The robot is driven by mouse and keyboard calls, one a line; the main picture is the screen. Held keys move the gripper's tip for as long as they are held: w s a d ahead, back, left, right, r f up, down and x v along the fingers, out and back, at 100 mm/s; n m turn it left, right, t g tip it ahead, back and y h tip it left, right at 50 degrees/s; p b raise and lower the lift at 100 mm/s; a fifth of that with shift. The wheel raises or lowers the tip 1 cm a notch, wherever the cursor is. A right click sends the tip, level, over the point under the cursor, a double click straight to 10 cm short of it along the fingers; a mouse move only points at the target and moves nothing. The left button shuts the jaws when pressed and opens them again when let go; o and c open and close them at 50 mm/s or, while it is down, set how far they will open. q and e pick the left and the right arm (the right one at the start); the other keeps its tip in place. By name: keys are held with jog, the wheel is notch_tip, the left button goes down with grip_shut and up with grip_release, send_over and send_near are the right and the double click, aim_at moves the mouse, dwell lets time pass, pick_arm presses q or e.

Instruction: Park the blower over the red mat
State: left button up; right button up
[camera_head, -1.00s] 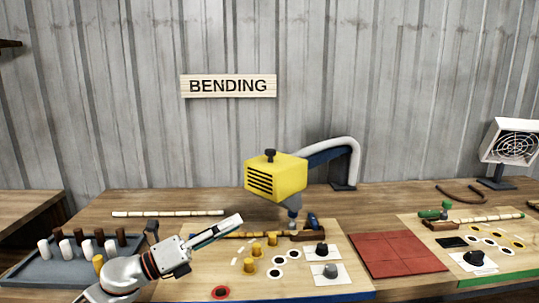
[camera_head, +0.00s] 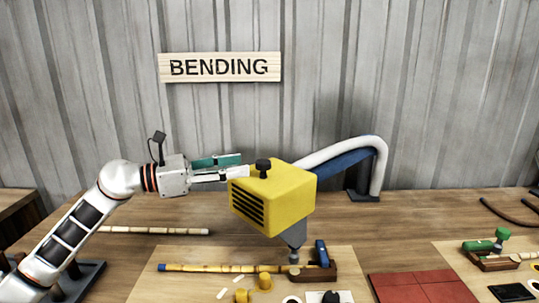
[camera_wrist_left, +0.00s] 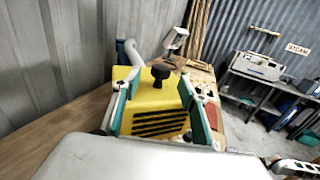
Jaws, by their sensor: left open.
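The blower is a yellow box (camera_head: 275,198) with a black slotted grille, a black knob (camera_head: 263,166) on top and a grey nozzle pointing down. It hangs on a blue and white arm over the pale work board, left of the red mat (camera_head: 418,288). My left gripper (camera_head: 238,166) is open at the blower's upper left, beside the knob. In the left wrist view its fingers (camera_wrist_left: 156,92) stand on either side of the yellow box, with the knob (camera_wrist_left: 160,72) between and beyond them. Contact cannot be told.
Under the nozzle lie a bamboo rod (camera_head: 215,268) and a wooden block with a blue clamp (camera_head: 320,258). A second board with a green-topped clamp (camera_head: 490,250) is at right. A grey tray (camera_head: 85,280) is at lower left. The blower's mount (camera_head: 363,195) stands behind.

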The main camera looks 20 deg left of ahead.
aim_at(263, 161)
pick_arm(q)
jog(key=p+x, duration=0.2)
jog(key=x, duration=0.4)
jog(key=shift+d+r, duration=0.2)
jog(key=shift+w+d+f, duration=0.15)
jog(key=shift+w+d, duration=0.15)
jog(key=shift+d, duration=0.2)
jog(key=c, duration=1)
grip_shut()
